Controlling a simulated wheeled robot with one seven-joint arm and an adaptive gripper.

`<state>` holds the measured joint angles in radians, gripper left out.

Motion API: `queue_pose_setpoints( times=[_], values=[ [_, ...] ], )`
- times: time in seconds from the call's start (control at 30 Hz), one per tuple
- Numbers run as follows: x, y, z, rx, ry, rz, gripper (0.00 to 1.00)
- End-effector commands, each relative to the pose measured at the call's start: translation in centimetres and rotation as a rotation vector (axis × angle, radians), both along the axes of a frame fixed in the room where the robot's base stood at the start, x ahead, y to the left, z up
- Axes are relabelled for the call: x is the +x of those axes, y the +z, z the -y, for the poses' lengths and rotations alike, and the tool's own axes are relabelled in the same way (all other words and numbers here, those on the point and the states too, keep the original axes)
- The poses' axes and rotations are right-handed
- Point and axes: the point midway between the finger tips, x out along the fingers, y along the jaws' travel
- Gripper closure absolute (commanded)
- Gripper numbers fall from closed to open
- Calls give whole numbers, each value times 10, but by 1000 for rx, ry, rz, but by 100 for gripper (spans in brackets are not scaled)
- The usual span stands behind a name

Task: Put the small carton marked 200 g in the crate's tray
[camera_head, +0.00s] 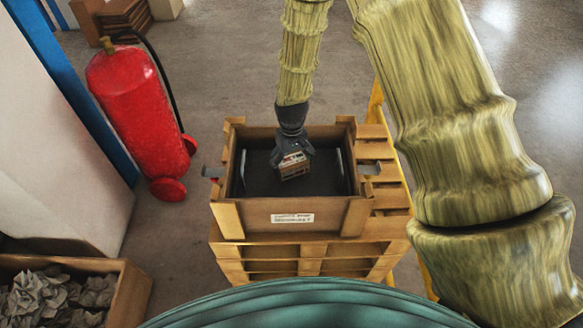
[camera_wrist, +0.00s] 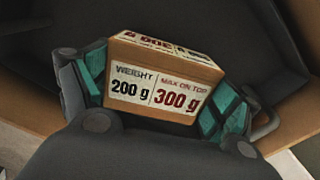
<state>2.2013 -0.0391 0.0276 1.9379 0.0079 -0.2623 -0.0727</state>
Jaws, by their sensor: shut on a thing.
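The small carton (camera_wrist: 160,85) is brown with a label reading "WEIGHT 200 g" and "MAX ON TOP 300 g" in the wrist view. My gripper (camera_head: 292,160) is shut on it, with one teal-padded finger on each side. In the head view the carton (camera_head: 294,168) shows under the gripper, inside the outline of the wooden crate (camera_head: 237,216). The crate's dark tray (camera_head: 325,183) lies below and around it. I cannot tell whether the carton touches the tray floor.
The crate stands on stacked wooden pallets (camera_head: 300,252). A metal handle (camera_head: 243,170) rises at the tray's left side. A red fire extinguisher (camera_head: 135,115) stands at the left. A box of crumpled paper (camera_head: 130,298) is at the lower left.

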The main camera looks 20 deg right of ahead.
Motion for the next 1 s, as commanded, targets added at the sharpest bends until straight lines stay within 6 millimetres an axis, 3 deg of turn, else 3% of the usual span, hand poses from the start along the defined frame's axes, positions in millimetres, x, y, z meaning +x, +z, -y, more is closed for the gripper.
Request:
queue_pose_setpoints(
  times=[0.3,0.8,0.83,0.9,1.0],
  values=[
    [-1,-30,0,0,0,-2,40],
    [0,-38,0,0,0,0,40],
    [0,-37,0,0,0,0,7],
    [0,-37,0,0,0,0,0],
    [0,-37,0,0,0,0,0]
  ],
)
